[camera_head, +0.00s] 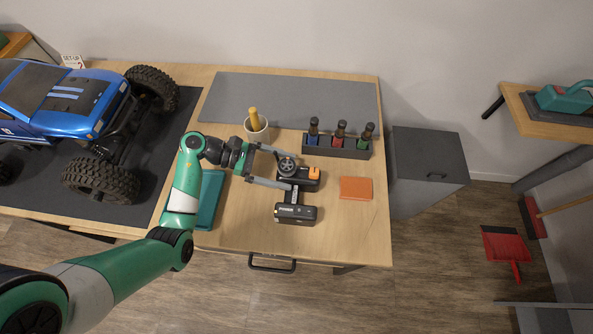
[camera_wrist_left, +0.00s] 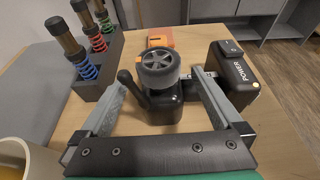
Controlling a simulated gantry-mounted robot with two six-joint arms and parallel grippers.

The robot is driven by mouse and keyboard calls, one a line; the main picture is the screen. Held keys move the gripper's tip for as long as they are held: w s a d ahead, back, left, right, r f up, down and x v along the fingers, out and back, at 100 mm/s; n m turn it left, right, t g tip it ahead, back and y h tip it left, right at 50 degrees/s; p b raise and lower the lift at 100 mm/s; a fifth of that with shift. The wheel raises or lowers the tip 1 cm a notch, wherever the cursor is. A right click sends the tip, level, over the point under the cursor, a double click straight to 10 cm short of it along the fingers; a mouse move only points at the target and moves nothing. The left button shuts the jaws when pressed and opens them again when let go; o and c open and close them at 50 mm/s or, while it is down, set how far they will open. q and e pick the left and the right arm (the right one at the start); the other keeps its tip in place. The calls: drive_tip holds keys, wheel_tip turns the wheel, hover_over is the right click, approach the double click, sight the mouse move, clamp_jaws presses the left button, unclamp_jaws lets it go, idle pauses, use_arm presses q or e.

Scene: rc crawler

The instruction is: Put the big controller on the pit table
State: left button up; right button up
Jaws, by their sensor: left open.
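The big controller (camera_head: 296,213) is dark, with a round wheel, an orange part and a wide base. It lies on the light wood table (camera_head: 340,235), right of centre. In the left wrist view its wheel (camera_wrist_left: 160,70) is in the middle and its base, marked POWER (camera_wrist_left: 236,72), is to the right. My left gripper (camera_head: 281,168) is open at the controller's wheel end. In the wrist view its fingers stand either side of the wheel and grip, the right finger between the wheel and the base. Whether the fingers touch it is unclear. My right gripper is not in view.
A rack of shock absorbers (camera_head: 337,146) stands behind the controller, an orange block (camera_head: 356,188) to its right. A white cup (camera_head: 257,130) and a teal item (camera_head: 209,200) are near my gripper. A blue crawler (camera_head: 75,98) fills the table's left. Grey mat (camera_head: 300,92) at the back is bare.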

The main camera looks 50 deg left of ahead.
use_arm(q)
drive_tip(key=v, duration=0.7)
drive_tip(key=shift+s+a+r, duration=0.15)
drive_tip(key=shift+s+a, duration=0.05)
